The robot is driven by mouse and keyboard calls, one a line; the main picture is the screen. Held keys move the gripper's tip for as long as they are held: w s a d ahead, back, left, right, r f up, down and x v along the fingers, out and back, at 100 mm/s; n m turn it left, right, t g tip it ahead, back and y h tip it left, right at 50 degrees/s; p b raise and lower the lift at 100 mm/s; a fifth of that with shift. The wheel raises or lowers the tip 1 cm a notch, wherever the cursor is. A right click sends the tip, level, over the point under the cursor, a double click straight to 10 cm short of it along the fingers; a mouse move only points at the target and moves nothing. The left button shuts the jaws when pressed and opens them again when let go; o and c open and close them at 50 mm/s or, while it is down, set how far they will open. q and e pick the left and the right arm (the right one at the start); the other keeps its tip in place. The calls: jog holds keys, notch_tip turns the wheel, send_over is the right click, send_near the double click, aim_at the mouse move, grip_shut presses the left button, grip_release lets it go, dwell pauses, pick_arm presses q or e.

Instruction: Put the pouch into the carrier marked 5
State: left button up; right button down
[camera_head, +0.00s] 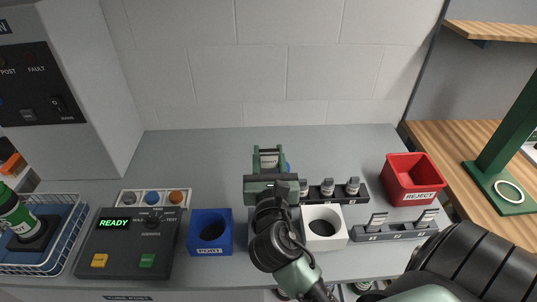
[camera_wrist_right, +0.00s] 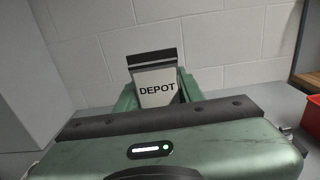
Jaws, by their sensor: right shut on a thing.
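My right gripper (camera_head: 267,158) is shut on a flat pale pouch (camera_wrist_right: 158,88) with a dark top edge, marked DEPOT in the right wrist view. It holds the pouch upright at the back of the bench; the arm hides what is below. Carriers with grey caps (camera_head: 353,186) stand in a black rack (camera_head: 362,197) just right of the gripper. I cannot read a 5 on any of these. My left gripper is not in view.
A blue block (camera_head: 195,239) and a white block (camera_head: 339,236), each with a round hole, flank my right arm. A control box (camera_head: 128,247) reads READY. A grey holder (camera_head: 395,234) carries two dark-topped pieces. A red REJECT bin (camera_head: 410,172) stands right.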

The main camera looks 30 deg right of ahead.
jog(key=shift+f, duration=0.15)
jog(key=shift+f+b, duration=1.3)
jog(key=shift+f, duration=0.9)
jog(key=shift+s, duration=0.1)
jog(key=c, duration=1)
grip_release()
jog(key=shift+f, duration=0.1)
jog(key=shift+o, duration=0.9)
jog(key=shift+f, duration=0.1)
jog(key=b+v, duration=0.2)
jog(key=v, duration=0.6)
jog(key=shift+r, duration=0.45)
